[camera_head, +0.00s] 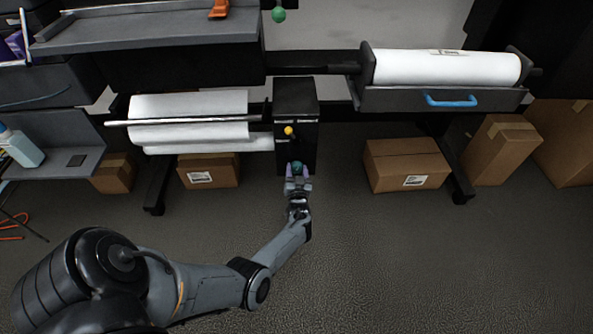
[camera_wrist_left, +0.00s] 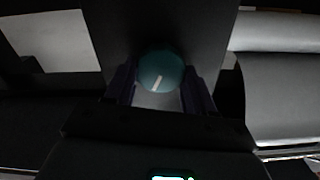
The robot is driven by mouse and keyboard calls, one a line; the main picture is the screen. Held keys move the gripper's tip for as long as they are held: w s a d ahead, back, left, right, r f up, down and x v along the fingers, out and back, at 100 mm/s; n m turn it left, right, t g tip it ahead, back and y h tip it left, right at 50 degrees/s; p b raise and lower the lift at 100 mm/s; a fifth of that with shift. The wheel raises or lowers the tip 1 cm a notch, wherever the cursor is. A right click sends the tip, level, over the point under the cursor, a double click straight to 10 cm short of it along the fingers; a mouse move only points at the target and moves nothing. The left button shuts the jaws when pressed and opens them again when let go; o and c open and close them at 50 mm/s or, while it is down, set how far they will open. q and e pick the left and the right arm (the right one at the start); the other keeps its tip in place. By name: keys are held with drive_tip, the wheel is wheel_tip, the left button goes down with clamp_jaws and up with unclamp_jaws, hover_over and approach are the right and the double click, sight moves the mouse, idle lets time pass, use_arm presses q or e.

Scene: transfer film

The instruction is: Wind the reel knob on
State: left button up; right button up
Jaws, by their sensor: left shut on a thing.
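The reel knob (camera_head: 297,167) is a round teal knob low on the front of a black box (camera_head: 296,100). In the left wrist view the knob (camera_wrist_left: 160,72) carries a white pointer mark, tilted slightly right of vertical. My left gripper (camera_head: 298,178) is shut on the knob, its two dark purple fingers on either side of it. The fingers also show in the left wrist view (camera_wrist_left: 159,92). A small yellow knob (camera_head: 289,131) sits higher on the same box. My right gripper is not in view.
White film rolls (camera_head: 190,106) lie left of the box, with a metal bar (camera_head: 185,121) across them. Another white roll (camera_head: 445,67) rests right, above a blue handle (camera_head: 451,101). Cardboard boxes (camera_head: 405,172) stand below. A green ball-shaped knob (camera_head: 278,15) is above. The floor in front is open.

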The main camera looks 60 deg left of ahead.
use_arm(q)
drive_tip(key=m, duration=0.6)
drive_tip(key=shift+w, duration=0.1)
drive_tip(key=m, duration=0.6)
drive_tip(key=shift+f, duration=0.1)
idle(0.4)
drive_tip(key=o, duration=1)
drive_tip(key=shift+o, duration=0.2)
drive_tip(key=shift+d, duration=0.15)
